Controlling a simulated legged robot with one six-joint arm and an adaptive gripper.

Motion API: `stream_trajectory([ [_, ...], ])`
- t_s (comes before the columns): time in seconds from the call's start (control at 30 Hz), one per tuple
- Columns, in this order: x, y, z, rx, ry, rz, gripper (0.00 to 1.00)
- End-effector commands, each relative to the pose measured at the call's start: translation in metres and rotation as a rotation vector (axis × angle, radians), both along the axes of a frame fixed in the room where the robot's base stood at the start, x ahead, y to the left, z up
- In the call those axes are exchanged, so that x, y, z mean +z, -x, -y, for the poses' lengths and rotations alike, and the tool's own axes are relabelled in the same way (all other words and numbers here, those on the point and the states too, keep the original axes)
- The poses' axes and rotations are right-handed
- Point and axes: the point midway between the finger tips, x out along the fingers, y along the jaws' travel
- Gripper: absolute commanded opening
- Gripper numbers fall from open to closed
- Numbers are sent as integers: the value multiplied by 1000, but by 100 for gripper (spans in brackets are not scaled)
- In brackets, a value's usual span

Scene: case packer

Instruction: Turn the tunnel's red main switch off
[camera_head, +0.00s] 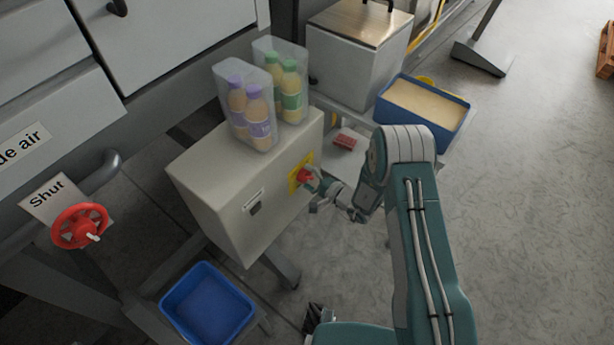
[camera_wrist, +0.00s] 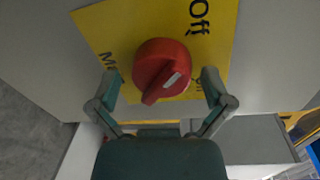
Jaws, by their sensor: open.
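The red main switch (camera_wrist: 160,68) is a round knob with a raised grip and a white mark, on a yellow plate (camera_wrist: 112,22). The word "Off" shows at the plate's upper right in the wrist view. In the head view the switch (camera_head: 304,175) sits on the side of a beige cabinet (camera_head: 215,180). My gripper (camera_wrist: 160,92) is open, one finger on each side of the knob's lower part. I cannot tell whether the fingers touch it.
Two clear packs of bottles (camera_head: 247,105) stand on the cabinet. A red handwheel (camera_head: 80,226) with a "Shut" sign is at the left. A blue bin (camera_head: 207,302) is below, and a blue tray (camera_head: 455,128) stands behind my arm. Open floor lies to the right.

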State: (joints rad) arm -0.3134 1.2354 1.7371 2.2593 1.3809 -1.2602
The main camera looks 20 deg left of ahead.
Motion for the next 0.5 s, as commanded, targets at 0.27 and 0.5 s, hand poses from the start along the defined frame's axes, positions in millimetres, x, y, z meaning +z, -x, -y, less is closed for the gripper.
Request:
stream_trajectory([
  [0.27, 1, 4, 12, -3, -1, -1, 100],
  [0.5, 5, 22, 57, -5, 0, -3, 100],
])
